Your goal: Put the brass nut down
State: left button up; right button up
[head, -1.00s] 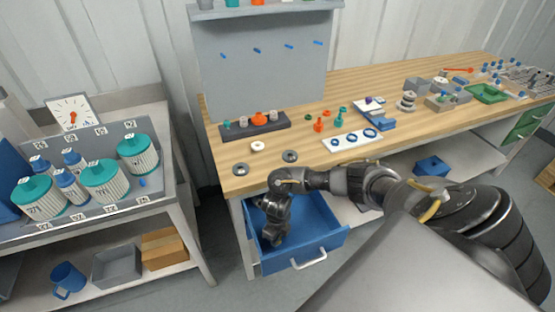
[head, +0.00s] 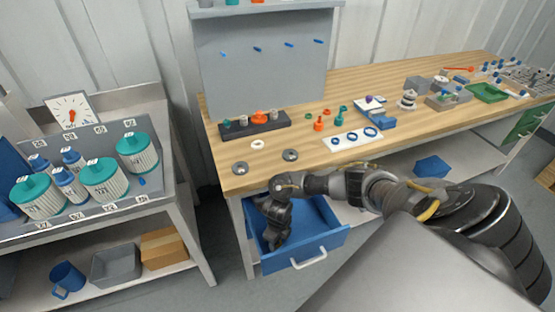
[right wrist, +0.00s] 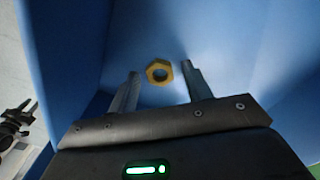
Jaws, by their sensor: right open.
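The brass nut (right wrist: 160,72) is a yellow hexagonal ring lying flat on the blue floor of the open drawer (head: 333,240). In the right wrist view it sits between and just beyond the tips of my right gripper (right wrist: 160,75). The two fingers are spread apart, with a gap on each side of the nut. In the head view my right gripper (head: 270,243) points down inside the drawer, and the nut is hidden there. My left gripper does not show in the head view.
The drawer's walls stand close around my right gripper. The wooden bench top (head: 225,180) is above it, with a white ring (head: 258,144) and dark round pieces (head: 290,155) near the front edge. A side stand (head: 180,200) with teal-lidded vessels (head: 105,180) stands at left.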

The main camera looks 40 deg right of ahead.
jog(key=shift+r, duration=0.45)
notch_tip(320, 180, up, 11)
jog(key=p, duration=0.2)
jog(key=shift+r, duration=0.2)
